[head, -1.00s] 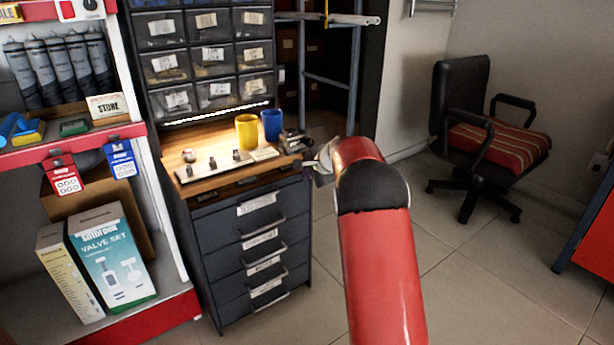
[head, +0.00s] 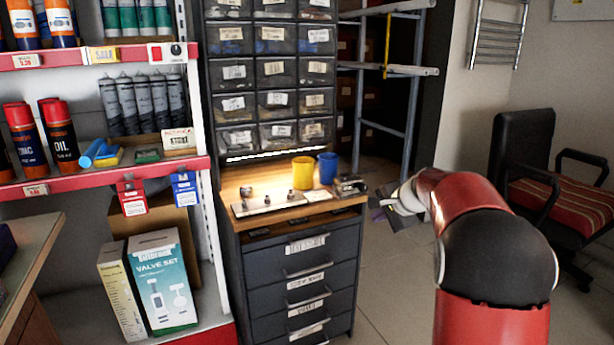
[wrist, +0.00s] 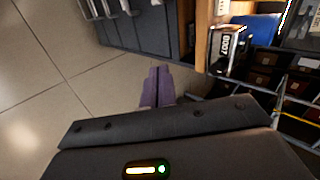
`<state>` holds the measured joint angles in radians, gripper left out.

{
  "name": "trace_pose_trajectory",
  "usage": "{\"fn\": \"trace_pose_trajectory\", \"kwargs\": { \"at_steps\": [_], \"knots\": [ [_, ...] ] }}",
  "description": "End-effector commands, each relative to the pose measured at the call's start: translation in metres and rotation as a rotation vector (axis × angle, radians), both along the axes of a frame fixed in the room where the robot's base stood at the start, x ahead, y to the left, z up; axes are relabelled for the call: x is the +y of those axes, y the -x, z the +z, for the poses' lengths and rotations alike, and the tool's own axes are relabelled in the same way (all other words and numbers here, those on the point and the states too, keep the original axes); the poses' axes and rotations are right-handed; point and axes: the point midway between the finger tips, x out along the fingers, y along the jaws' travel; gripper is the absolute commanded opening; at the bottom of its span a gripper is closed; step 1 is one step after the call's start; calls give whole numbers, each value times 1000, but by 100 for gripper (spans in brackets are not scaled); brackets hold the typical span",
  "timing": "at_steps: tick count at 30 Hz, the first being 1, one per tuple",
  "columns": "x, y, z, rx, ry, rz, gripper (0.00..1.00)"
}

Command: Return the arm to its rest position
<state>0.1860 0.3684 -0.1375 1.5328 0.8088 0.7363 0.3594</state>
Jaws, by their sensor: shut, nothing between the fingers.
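My red arm reaches up from the lower right in the head view and bends left at its black joint. My gripper (head: 382,208) is at its end, just right of the wooden-topped workbench (head: 262,228) and apart from it, over open floor. In the wrist view the purple fingers of my gripper (wrist: 157,88) lie together with nothing between them. Tiled floor and the dark drawer fronts (wrist: 137,32) show beyond them.
A yellow mug (head: 303,173), a blue mug (head: 328,169) and a dark metal device (head: 350,187) stand on the workbench. A stocked shelf (head: 190,165) is at the left. A black chair (head: 522,150) stands at the right. Floor between bench and chair is clear.

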Motion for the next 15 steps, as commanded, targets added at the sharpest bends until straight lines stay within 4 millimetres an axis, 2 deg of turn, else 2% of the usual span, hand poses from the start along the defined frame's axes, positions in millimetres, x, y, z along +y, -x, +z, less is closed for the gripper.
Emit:
{"fn": "trace_pose_trajectory", "kwargs": {
  "at_steps": [1, 5, 6, 10, 15],
  "knots": [
    [13, 20, 15, -4, 34, 43, 0],
    [44, 86, 38, 3, 159, 187, 0],
    [53, 108, 42, 7, 202, 234, 0],
    [77, 181, 49, 16, 347, 388, 0],
    [95, 276, 39, 28, 549, 581, 0]
  ]
}}
